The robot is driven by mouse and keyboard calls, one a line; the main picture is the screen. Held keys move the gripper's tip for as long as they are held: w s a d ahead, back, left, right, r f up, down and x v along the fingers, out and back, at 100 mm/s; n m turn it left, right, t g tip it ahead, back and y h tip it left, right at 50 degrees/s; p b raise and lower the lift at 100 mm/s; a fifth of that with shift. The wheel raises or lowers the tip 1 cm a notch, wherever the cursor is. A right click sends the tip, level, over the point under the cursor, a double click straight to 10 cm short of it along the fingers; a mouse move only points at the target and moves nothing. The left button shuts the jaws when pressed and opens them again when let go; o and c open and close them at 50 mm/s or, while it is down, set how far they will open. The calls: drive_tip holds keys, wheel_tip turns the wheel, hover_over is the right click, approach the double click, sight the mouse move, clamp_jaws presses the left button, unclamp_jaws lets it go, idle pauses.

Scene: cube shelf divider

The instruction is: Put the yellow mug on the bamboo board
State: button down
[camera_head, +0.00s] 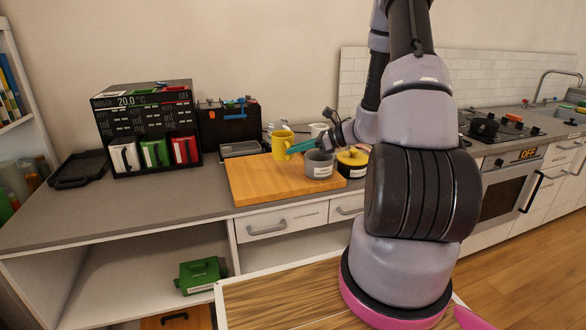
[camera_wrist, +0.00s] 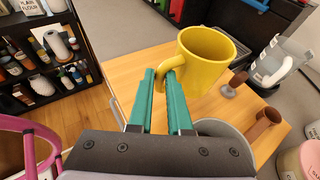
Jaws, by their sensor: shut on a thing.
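The yellow mug (camera_head: 282,143) is upright over the back part of the bamboo board (camera_head: 262,184); I cannot tell whether its base touches the board. In the wrist view the mug (camera_wrist: 208,62) stands in front of my fingers with its handle toward me. My gripper (camera_head: 294,149) has teal fingers and is shut on the mug's handle; the fingertips also show in the wrist view (camera_wrist: 160,76). The board (camera_wrist: 133,67) lies beneath the mug and fingers there. The mug's far side is hidden.
A black rack (camera_head: 148,118) holds colored containers at the back left. A clear jug (camera_wrist: 277,66) stands right of the mug. The board's front left is clear.

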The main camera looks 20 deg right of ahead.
drive_tip(key=shift+f, duration=2.8)
drive_tip(key=shift+f, duration=0.15)
drive_tip(key=c, duration=0.8)
unclamp_jaws()
drive_tip(key=shift+c, duration=0.2)
